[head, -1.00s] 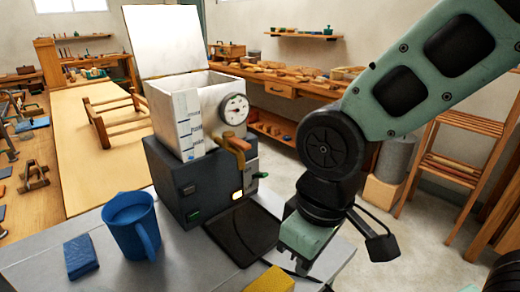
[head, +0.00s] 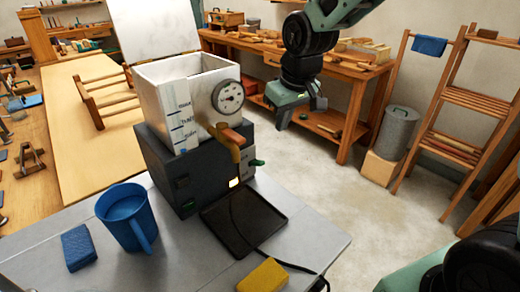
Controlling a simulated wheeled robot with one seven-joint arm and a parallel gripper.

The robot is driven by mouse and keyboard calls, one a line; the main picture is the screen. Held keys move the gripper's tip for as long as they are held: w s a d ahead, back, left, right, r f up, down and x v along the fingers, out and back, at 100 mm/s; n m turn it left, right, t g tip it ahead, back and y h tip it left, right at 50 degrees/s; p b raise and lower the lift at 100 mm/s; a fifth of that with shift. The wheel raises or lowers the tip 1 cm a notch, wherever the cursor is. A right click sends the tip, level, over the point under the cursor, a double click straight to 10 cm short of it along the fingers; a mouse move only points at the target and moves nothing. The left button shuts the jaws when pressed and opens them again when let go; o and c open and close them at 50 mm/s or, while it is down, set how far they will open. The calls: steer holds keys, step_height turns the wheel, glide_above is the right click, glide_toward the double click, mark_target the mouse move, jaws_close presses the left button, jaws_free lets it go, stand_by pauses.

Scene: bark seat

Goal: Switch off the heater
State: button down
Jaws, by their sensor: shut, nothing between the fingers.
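The heater appears to be the dark box (head: 166,172) on the grey table, under a white open-topped tank (head: 157,84) with its lid raised. The tank has a round dial (head: 228,96) and a brass tap with a wooden handle (head: 229,139). On the box front are a glowing light (head: 234,183), a green lever (head: 257,163) and a small green part (head: 189,204); I cannot tell which is the switch. My gripper (head: 300,119) hangs in the air to the right of the tank, apart from it, shut and empty.
A blue jug (head: 127,218), a blue sponge (head: 79,247), a black tray (head: 243,217) and a yellow sponge (head: 263,275) are on the grey table (head: 215,262). A cable runs over the table's right side. Open floor lies to the right, with a grey bin (head: 397,132) and wooden racks beyond.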

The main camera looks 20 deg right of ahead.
steer(key=shift+n, duration=0.6)
steer(key=w+a, duration=0.1)
steer(key=w+a+r, duration=0.1)
steer(key=w+a, duration=0.1)
steer(key=shift+w+a+r, duration=0.3)
steer(key=shift+r, duration=0.1)
steer(key=p, duration=0.2)
glide_above(257, 161)
steer(key=shift+y, duration=0.3)
step_height(257, 161, down, 9)
steer(key=shift+a+f, duration=0.1)
steer(key=shift+a, duration=0.05)
steer(key=f, duration=0.2)
steer(key=s+f, duration=0.1)
steer(key=shift+s+d, duration=0.1)
steer(key=shift+d, duration=0.15)
steer(key=shift+s+f, duration=0.15)
steer(key=shift+f, duration=0.35)
steer(key=shift+d+f, duration=0.1)
